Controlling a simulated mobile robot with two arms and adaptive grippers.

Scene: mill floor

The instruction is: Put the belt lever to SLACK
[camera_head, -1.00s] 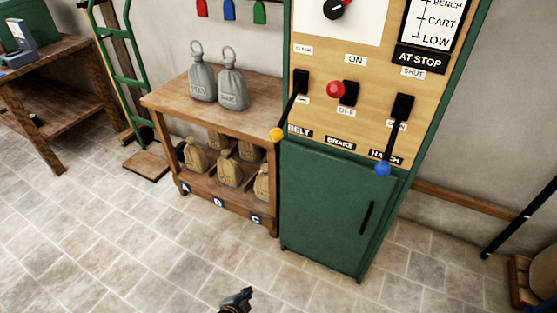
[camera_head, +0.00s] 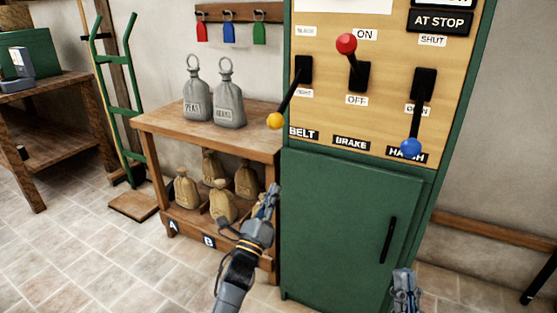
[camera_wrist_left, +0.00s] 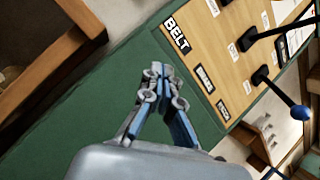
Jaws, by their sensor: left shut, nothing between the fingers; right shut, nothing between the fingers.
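The belt lever is a black arm with a yellow knob (camera_head: 275,120) on the left of the wooden panel (camera_head: 390,65). It slants down from its black slot, knob low, near the BELT label (camera_head: 303,132). A blurred label, seemingly SLACK (camera_head: 305,31), sits above the slot, and TIGHT (camera_head: 303,92) is below. My left gripper (camera_head: 271,190) is shut and empty below the yellow knob, apart from it, in front of the shelf's right edge. In the left wrist view its fingers (camera_wrist_left: 156,72) point toward the panel's BELT corner. My right gripper (camera_head: 404,275) is shut before the green cabinet door.
The brake lever with a red knob (camera_head: 346,43) and the hatch lever with a blue knob (camera_head: 411,147) stand to the right. A wooden shelf (camera_head: 160,124) with grey weights and sacks is left of the green cabinet (camera_head: 335,215).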

